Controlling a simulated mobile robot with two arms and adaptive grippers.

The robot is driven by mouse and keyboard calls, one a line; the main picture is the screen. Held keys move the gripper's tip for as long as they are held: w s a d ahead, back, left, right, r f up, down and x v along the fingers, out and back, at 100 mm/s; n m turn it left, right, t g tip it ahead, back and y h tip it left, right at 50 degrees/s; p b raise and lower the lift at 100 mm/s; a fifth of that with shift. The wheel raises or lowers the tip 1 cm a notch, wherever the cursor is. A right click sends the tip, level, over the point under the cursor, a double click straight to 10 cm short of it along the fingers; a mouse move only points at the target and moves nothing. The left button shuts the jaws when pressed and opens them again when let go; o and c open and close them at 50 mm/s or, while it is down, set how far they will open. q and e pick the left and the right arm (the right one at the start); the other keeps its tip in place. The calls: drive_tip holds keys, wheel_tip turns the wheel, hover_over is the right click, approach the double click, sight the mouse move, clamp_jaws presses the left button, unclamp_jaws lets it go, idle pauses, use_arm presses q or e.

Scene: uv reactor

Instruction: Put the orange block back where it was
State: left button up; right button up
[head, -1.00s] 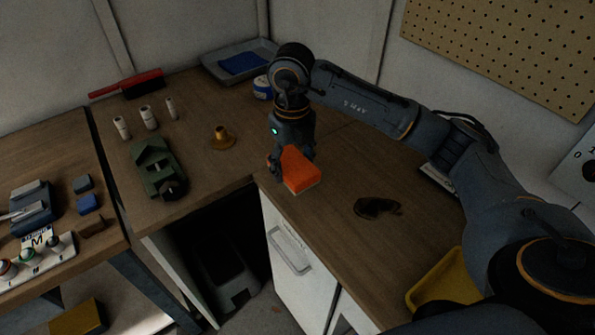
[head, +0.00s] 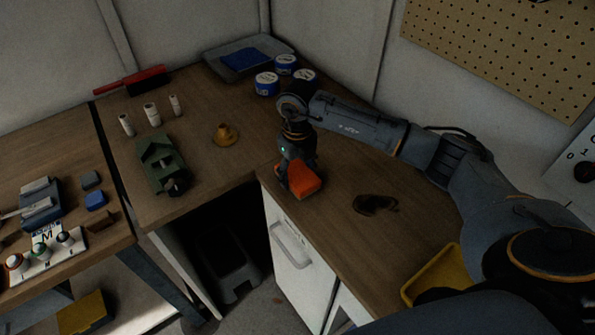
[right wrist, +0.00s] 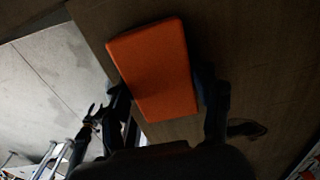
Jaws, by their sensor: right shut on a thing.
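The orange block (head: 304,184) is at the front edge of the wooden counter, near the inner corner, above the white cabinet. My right gripper (head: 288,180) reaches down over it and is shut on it. In the right wrist view the orange block (right wrist: 155,68) lies between the two fingers of the right gripper (right wrist: 165,95). Whether the block touches the counter is hard to tell. My left gripper is not in view.
A dark curved object (head: 375,204) lies right of the block. A yellow bin (head: 432,274) is at the lower right. A green device (head: 161,163), a brass-coloured piece (head: 225,136) and white cylinders (head: 152,114) stand on the left counter. Blue-white cans (head: 266,84) stand behind.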

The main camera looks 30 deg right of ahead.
sight(297, 172)
drive_tip(key=o, duration=0.7)
drive_tip(key=shift+f, duration=0.15)
drive_tip(key=o, duration=0.4)
drive_tip(key=shift+r, duration=0.5)
wheel_tip(297, 172, up, 12)
drive_tip(key=b, duration=0.3)
drive_tip(key=shift+f, duration=0.25)
